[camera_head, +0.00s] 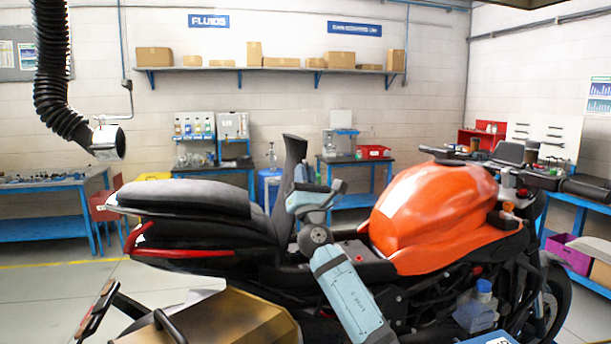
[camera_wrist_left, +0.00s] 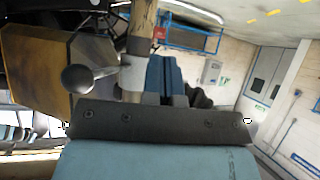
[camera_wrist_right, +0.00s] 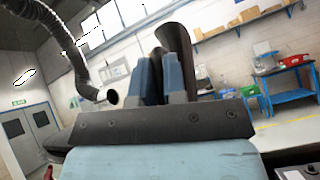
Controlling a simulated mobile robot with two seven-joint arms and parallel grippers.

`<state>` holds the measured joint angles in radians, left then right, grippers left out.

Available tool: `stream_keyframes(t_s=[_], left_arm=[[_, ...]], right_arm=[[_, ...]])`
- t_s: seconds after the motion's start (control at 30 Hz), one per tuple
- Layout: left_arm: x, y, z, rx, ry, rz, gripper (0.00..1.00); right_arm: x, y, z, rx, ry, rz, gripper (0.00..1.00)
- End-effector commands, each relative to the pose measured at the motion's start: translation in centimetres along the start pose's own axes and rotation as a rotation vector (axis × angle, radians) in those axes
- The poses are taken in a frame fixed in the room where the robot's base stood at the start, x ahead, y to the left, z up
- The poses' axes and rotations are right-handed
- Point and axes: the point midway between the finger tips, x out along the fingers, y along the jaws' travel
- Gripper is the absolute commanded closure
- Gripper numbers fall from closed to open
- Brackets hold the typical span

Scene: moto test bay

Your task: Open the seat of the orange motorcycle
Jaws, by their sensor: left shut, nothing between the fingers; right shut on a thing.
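The orange motorcycle (camera_head: 435,215) stands side-on across the head view. Its black front seat (camera_head: 291,180) stands upright, tilted up between the black rear seat (camera_head: 185,197) and the orange tank. The dark bay under it is partly hidden by my right arm. My right gripper (camera_head: 297,196) is shut on the seat's edge. In the right wrist view the blue fingers (camera_wrist_right: 160,82) are close together, with the dark seat (camera_wrist_right: 178,55) at them. My left gripper (camera_wrist_left: 167,78) shows only in the left wrist view, its fingers shut and empty.
A gold box-like part (camera_head: 235,322) is low near the motorcycle's rear; it also shows in the left wrist view (camera_wrist_left: 55,60). A black hose (camera_head: 55,75) hangs at the upper left. Blue benches (camera_head: 45,228) line the back wall. Floor at left is open.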

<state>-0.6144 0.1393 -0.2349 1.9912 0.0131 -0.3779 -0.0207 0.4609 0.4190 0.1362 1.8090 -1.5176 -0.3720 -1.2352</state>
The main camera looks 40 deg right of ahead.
Motion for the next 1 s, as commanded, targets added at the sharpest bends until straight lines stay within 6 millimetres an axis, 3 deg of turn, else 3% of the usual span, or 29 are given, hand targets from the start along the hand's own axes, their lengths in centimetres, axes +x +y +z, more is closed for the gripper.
stream_keyframes(t_s=[0.13, 0.17, 0.2, 0.57, 0.77, 1.0], left_arm=[[0.0, 0.0, 0.0, 0.000, -0.001, 0.000, 1.00], [0.0, 0.0, 0.0, 0.000, -0.001, 0.000, 1.00], [0.0, 0.0, 0.0, 0.000, -0.001, 0.000, 1.00], [0.0, 0.0, -0.1, 0.000, 0.003, 0.000, 1.00], [0.6, 0.0, 0.6, 0.000, 0.007, 0.000, 1.00], [1.6, 0.0, 2.3, 0.000, 0.004, 0.000, 1.00]], right_arm=[[0.2, -0.1, 0.2, 0.002, -0.004, -0.001, 1.00], [0.2, -0.1, 0.2, 0.002, -0.004, -0.002, 0.81], [0.2, -0.1, 0.2, 0.002, -0.004, -0.002, 0.79], [-0.2, -0.1, 0.0, 0.001, -0.001, -0.001, 0.79], [-3.1, -0.1, -0.2, 0.001, 0.001, -0.001, 0.79], [-8.8, -0.2, -0.3, 0.001, 0.000, -0.002, 0.79]])
